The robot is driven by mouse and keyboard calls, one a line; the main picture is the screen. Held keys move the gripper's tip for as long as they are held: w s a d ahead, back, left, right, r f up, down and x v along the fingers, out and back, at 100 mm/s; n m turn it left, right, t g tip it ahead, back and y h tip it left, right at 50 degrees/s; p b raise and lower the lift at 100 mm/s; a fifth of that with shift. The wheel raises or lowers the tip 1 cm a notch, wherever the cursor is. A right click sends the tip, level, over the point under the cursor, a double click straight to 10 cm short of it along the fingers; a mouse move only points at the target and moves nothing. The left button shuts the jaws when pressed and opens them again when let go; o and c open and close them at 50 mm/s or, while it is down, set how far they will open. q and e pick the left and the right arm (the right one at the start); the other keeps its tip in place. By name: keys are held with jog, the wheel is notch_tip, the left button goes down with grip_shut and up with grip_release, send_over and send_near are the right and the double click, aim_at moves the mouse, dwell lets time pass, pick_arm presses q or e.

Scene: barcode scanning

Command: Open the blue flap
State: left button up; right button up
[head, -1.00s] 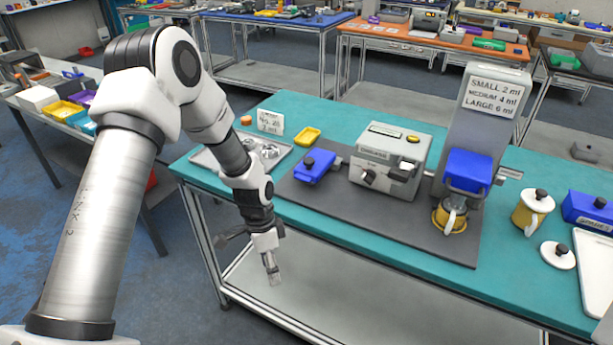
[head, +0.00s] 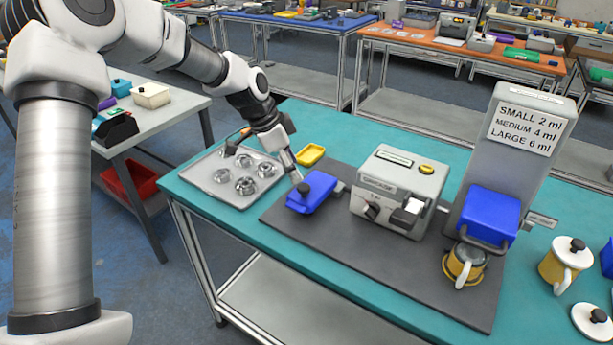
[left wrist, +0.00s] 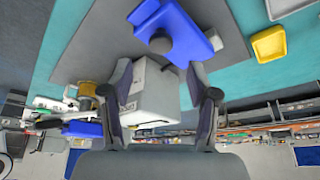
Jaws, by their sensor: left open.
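A blue flap (head: 318,188) with a dark round knob (head: 303,188) lies on the dark mat, left of a grey machine (head: 398,192). In the left wrist view the blue flap (left wrist: 185,35) is at the top, its knob (left wrist: 160,43) just beyond the gap between my fingers. My left gripper (head: 295,172) is open and empty, close to the knob at the flap's left side. It also shows in the left wrist view (left wrist: 160,78), fingers spread. I cannot tell whether a finger touches the knob. Another blue cover (head: 487,213) sits on the dispenser. My right gripper is out of view.
A metal tray (head: 235,200) with several metal parts lies left of the flap. A yellow dish (head: 310,154) is behind it. The tall labelled dispenser (head: 513,150) holds a yellow-banded jug (head: 467,262). The front of the dark mat (head: 370,255) is clear.

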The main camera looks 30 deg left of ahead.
aim_at(304, 185)
pick_arm(q)
jog(key=f, duration=0.1)
jog(key=d+f, duration=0.1)
jog(key=f, duration=0.1)
jog(key=w+f, duration=0.2)
jog(key=f, duration=0.1)
jog(key=shift+d, duration=0.2)
jog(key=shift+s+r, duration=0.3)
jog(key=shift+s, duration=0.05)
jog(key=shift+c, duration=0.4)
jog(key=c, duration=0.5)
grip_shut()
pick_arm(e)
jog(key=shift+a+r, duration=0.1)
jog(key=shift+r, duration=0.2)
